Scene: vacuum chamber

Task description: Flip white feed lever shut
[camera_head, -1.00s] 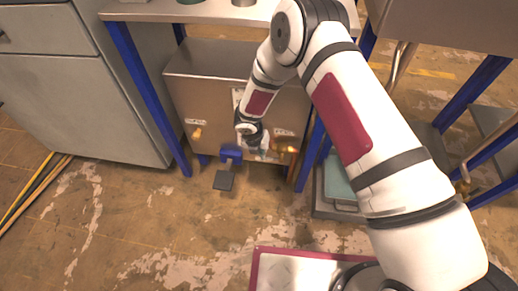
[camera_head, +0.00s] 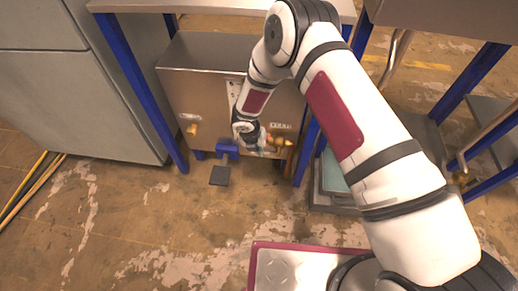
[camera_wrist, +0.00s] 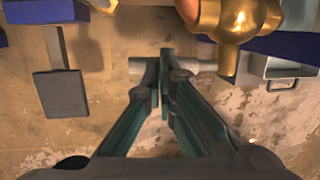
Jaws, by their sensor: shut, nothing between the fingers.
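A pale grey-white lever (camera_wrist: 203,66) lies roughly level across the wrist view, beside and below a brass valve body (camera_wrist: 235,22). The brass valve also shows in the head view (camera_head: 283,141), low on the right of the steel cabinet's front. My gripper (camera_wrist: 164,57) has its green-sided fingers together with nothing between them. In the head view my gripper (camera_head: 264,150) is low at the cabinet front, small and partly hidden by my wrist.
The steel cabinet (camera_head: 195,85) stands under a bench with blue legs (camera_head: 144,95). A second brass fitting (camera_head: 192,130) is on its left. A dark pedal plate (camera_head: 220,176) hangs below a blue bracket (camera_head: 227,148). Open worn floor lies in front.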

